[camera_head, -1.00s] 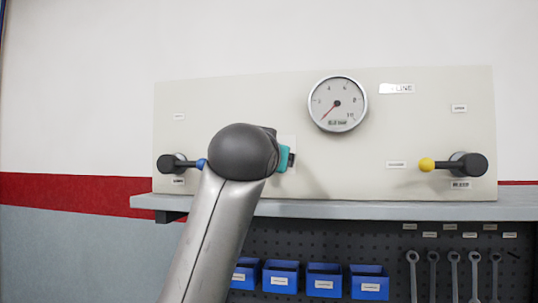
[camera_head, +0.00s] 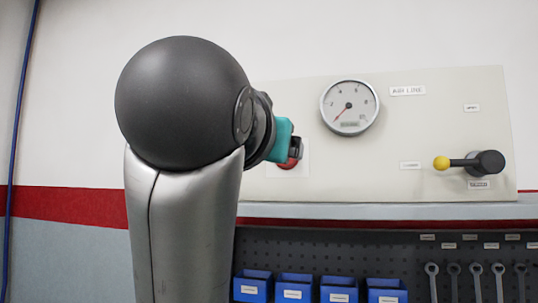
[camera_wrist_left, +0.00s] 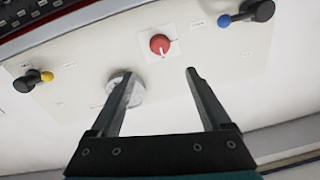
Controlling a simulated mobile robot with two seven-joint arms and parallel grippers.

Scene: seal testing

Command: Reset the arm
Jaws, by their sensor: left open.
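My left arm fills the left side of the head view, with a dark round joint. My left gripper (camera_head: 296,150) shows beyond it as a teal body with dark fingers, in front of the pale panel (camera_head: 440,115). In the left wrist view, the left gripper (camera_wrist_left: 158,73) has its two fingers spread apart with nothing between them. The red knob (camera_wrist_left: 160,44) on the panel lies just beyond the fingertips in that picture; in the head view the red knob (camera_head: 287,164) is partly hidden by the gripper. My right gripper is not in view.
A round gauge (camera_head: 349,107) is on the panel. A yellow-tipped lever (camera_head: 465,162) is at the right. A blue-tipped lever (camera_wrist_left: 246,14) shows in the left wrist view. Below the panel are a shelf edge (camera_head: 400,211), blue bins (camera_head: 340,287) and hanging wrenches (camera_head: 476,278).

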